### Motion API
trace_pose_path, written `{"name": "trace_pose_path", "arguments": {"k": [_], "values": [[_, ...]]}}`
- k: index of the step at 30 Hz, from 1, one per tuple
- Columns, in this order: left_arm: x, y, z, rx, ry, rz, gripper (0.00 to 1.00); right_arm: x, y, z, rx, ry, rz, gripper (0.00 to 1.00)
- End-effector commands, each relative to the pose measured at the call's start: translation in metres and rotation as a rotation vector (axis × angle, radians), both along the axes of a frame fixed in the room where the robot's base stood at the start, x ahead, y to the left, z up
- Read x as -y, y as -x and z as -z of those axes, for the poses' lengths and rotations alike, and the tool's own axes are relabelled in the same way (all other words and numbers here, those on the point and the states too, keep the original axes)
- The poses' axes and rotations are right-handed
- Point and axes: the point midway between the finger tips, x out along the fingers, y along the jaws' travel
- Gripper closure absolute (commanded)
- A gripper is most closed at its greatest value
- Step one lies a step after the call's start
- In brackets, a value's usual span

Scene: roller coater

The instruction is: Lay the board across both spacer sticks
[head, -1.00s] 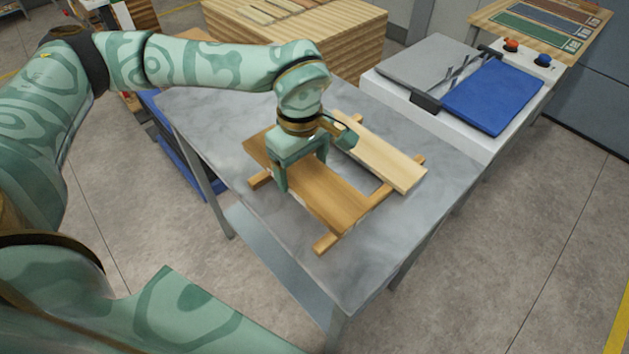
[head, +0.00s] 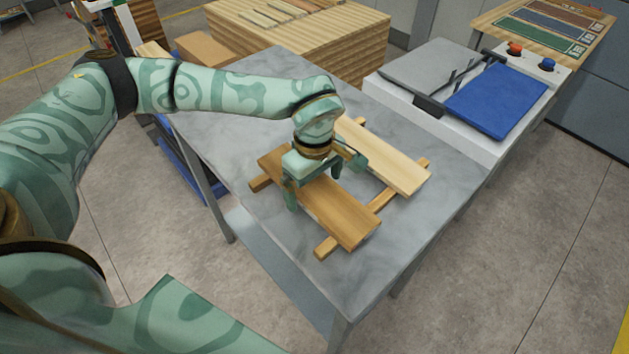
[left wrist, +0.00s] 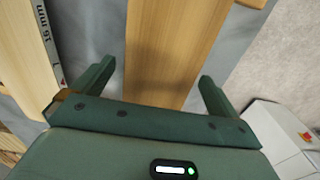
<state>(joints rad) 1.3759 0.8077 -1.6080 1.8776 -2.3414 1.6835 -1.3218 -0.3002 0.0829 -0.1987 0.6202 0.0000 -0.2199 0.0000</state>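The brown board (head: 345,217) lies across both spacer sticks, which show as a front stick (head: 326,248) and a back stick (head: 260,183). It also shows in the left wrist view (left wrist: 168,45). A pale board (head: 388,160) lies beside it, with a gap between them. My left gripper (head: 313,187) is over the brown board, near its middle. In the left wrist view its fingers (left wrist: 158,75) stand on either side of the board, with a gap at each edge, so it is open. My right gripper is not in view.
Everything rests on a grey metal table (head: 235,95), clear at its back left and front edge. A white machine with a blue panel (head: 497,95) stands at the right. A stack of wood (head: 335,50) stands behind the table. The pale board's edge carries printed text.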

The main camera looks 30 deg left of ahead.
Motion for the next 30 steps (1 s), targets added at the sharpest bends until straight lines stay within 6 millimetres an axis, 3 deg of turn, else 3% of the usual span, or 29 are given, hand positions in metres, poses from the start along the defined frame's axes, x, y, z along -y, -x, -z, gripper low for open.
{"name": "trace_pose_path", "arguments": {"k": [10,24,30], "values": [[0.000,-0.001,-0.008,0.003,0.001,0.000,0.02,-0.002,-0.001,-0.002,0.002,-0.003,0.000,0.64],[0.000,-0.001,-0.107,0.004,-0.001,0.000,0.02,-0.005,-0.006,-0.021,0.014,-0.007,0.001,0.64],[0.000,0.000,-0.123,0.001,0.000,0.001,0.02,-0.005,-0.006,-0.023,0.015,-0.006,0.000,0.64]]}}
